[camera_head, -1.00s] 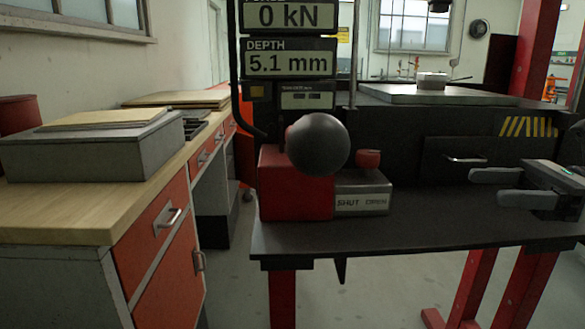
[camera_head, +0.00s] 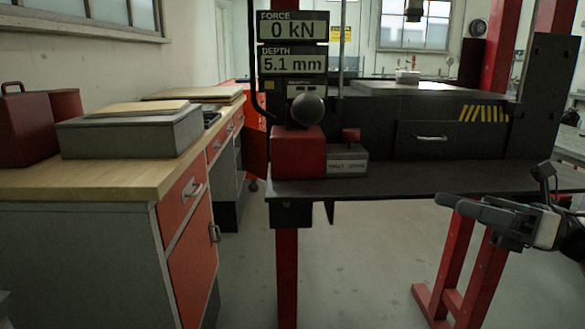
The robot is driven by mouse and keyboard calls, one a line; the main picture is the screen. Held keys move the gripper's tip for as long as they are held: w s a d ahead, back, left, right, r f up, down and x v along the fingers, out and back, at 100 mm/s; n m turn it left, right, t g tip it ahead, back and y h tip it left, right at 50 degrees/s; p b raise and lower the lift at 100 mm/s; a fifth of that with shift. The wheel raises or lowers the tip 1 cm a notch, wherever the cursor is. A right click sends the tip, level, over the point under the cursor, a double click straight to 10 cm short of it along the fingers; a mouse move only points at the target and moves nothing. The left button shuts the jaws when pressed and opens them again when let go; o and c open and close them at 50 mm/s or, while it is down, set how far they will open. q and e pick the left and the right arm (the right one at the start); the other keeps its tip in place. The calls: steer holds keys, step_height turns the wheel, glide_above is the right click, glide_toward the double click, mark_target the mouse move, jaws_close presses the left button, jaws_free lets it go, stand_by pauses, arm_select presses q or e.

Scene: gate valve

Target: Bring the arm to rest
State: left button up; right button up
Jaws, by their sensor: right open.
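My right gripper (camera_head: 451,207) is at the right of the head view, in front of the dark bench's front edge. Its two grey fingers point left, are open, and hold nothing. The black ball knob (camera_head: 307,109) stands above a red block (camera_head: 298,150) at the left end of the bench. The gripper is well apart from all of these. My left gripper is not in view.
Display panels (camera_head: 293,27) read 0 kN and 5.1 mm. The dark bench top (camera_head: 410,181) is clear right of the grey box. A wooden counter (camera_head: 110,185) with orange drawers stands at left, and red legs (camera_head: 455,265) stand below the gripper. Floor shows between counter and bench.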

steer(key=a+f+m+t+h+p, duration=0.1)
steer(key=a+f+m+t+h, duration=0.3)
steer(key=m, duration=0.5)
steer(key=s+a+f+m+t+h+p, duration=0.1)
steer(key=f+m+t, duration=0.45)
steer(key=m, duration=0.45)
steer(key=a+f+m+t+h+p, duration=0.25)
steer(key=f+m+t, duration=0.2)
steer(key=m, duration=0.45)
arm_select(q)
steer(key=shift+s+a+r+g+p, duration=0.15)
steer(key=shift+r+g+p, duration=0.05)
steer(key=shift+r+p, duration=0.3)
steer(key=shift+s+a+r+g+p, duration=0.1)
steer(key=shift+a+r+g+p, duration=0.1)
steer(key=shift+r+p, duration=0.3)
arm_select(e)
steer(key=s+a+f+m+g+h, duration=0.1)
steer(key=s+f+m+g+h, duration=0.2)
steer(key=s+f+m, duration=0.5)
steer(key=s+a+f+m+g+h, duration=0.2)
steer(key=s+f+m+g+h, duration=0.2)
steer(key=s+f+m+h, duration=0.2)
steer(key=s+f+m, duration=0.2)
steer(key=s+m, duration=0.1)
steer(key=m, duration=0.1)
steer(key=shift+s+a+f, duration=0.2)
steer(key=shift+s+a, duration=0.05)
steer(key=shift+a, duration=0.05)
